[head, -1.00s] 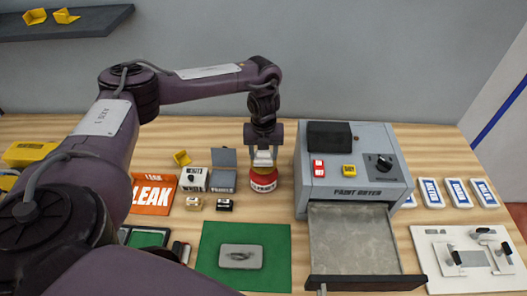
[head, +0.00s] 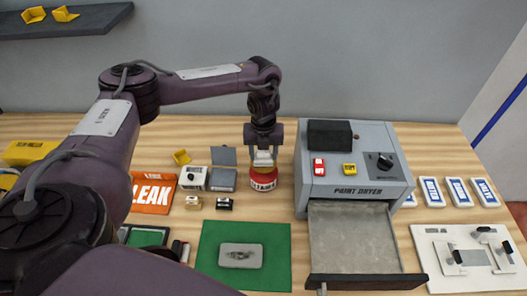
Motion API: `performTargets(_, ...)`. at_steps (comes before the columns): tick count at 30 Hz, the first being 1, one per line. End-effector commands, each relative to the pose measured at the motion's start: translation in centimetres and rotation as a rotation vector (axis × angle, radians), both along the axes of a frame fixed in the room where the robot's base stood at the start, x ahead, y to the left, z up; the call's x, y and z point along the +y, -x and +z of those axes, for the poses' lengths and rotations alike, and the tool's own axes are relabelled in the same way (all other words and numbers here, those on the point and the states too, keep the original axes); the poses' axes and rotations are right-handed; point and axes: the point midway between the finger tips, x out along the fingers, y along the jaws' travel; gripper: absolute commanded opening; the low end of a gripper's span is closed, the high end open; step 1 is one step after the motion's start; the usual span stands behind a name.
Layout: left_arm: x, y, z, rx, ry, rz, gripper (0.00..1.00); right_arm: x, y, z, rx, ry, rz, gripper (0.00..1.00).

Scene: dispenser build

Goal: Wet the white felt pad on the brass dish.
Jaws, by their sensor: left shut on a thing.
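A red round can (head: 263,182) with a white lettered band stands on the table left of the grey machine. My left gripper (head: 263,154) points straight down over it. It is shut on a small white block (head: 263,157), which I take to be the felt pad. The pad sits low at the can's top, seemingly touching it. The brass dish is mostly hidden under the pad and fingers; only a thin tan edge shows there. My right gripper is out of view.
The grey paint dryer (head: 352,160) stands close on the right, its drawer (head: 352,240) pulled out. A green mat (head: 277,272) with a grey plate (head: 240,256) lies in front. An orange LEAK card (head: 152,194) and small boxes lie left.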

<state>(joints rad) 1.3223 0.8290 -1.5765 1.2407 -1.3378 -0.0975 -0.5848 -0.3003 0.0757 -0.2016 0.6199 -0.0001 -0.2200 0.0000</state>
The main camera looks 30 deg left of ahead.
Motion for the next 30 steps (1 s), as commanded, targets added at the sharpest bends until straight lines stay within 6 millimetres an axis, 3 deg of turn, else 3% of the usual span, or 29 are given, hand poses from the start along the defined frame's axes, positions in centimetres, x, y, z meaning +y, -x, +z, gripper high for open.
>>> performTargets(30, 0.0, 0.0, -1.3, 0.001, 0.001, -0.001, 0.34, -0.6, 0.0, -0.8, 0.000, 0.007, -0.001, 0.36)
